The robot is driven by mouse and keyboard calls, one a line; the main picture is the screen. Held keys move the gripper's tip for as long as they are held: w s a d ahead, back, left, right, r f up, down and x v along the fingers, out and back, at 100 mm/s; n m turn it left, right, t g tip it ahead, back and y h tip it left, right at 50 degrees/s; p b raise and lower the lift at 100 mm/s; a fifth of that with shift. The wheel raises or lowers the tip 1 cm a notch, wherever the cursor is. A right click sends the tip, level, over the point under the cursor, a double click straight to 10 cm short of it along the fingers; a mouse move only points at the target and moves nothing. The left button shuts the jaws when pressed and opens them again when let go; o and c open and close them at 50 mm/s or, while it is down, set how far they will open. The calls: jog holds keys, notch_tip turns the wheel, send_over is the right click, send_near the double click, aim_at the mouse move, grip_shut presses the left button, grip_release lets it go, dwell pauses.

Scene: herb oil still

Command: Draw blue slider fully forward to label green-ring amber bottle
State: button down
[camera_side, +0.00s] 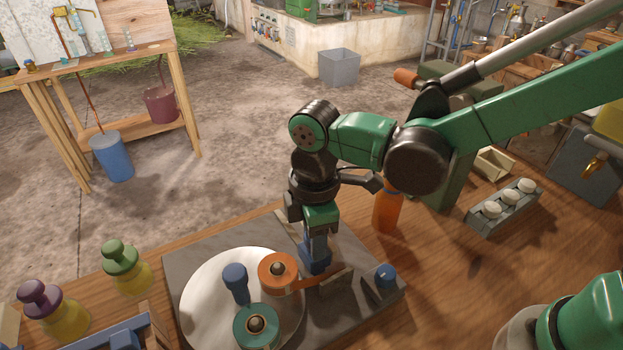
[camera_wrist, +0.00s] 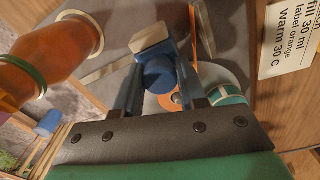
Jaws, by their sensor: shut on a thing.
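My gripper (camera_side: 317,238) points down at the grey labelling base and is shut on the blue slider (camera_side: 315,260). In the wrist view the slider's blue knob (camera_wrist: 159,76) sits between the two fingers of my gripper (camera_wrist: 159,88), with a pale block (camera_wrist: 151,40) beyond it. An amber bottle with a green ring (camera_wrist: 50,65) lies across the left of the wrist view, its end out of frame. An orange bottle (camera_side: 386,212) stands behind my gripper in the side view; I cannot tell if it is the same one.
The grey base (camera_side: 205,250) carries a pale disc (camera_side: 205,290), an orange reel (camera_side: 278,270), a green reel (camera_side: 256,326) and a blue post (camera_side: 236,280). Stoppered bottles (camera_side: 125,268) stand left. A card (camera_wrist: 292,40) reads "label orange".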

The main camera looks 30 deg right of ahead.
jog(key=w, duration=1.2)
jog(key=shift+w, duration=0.2)
jog(key=c, duration=0.5)
grip_release()
jog(key=shift+r, duration=2.8)
